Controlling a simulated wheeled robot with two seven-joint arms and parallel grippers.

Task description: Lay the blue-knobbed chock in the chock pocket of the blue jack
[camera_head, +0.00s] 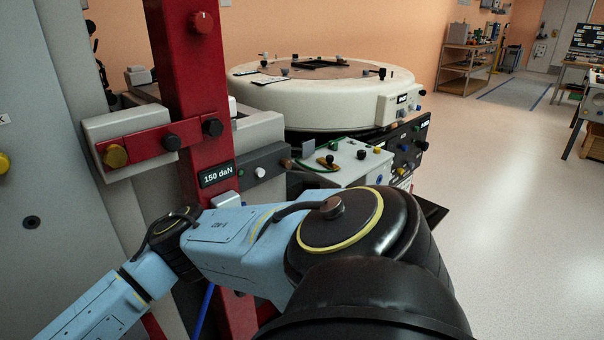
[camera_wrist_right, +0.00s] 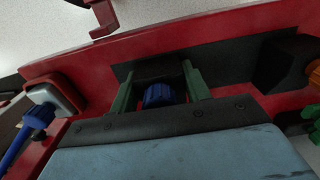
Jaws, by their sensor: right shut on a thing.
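In the right wrist view my right gripper (camera_wrist_right: 157,82) has its two green fingers closed on either side of a blue knob (camera_wrist_right: 158,97). I take this knob to be that of the blue-knobbed chock; the chock's body is dark and hard to make out. The gripper is over a red beam (camera_wrist_right: 90,65) with a dark area beyond the fingers. I cannot tell whether that area is the chock pocket, or whether the chock touches it. My left gripper is not in view.
In the head view a red column (camera_head: 190,70) bears a "150 daN" label.

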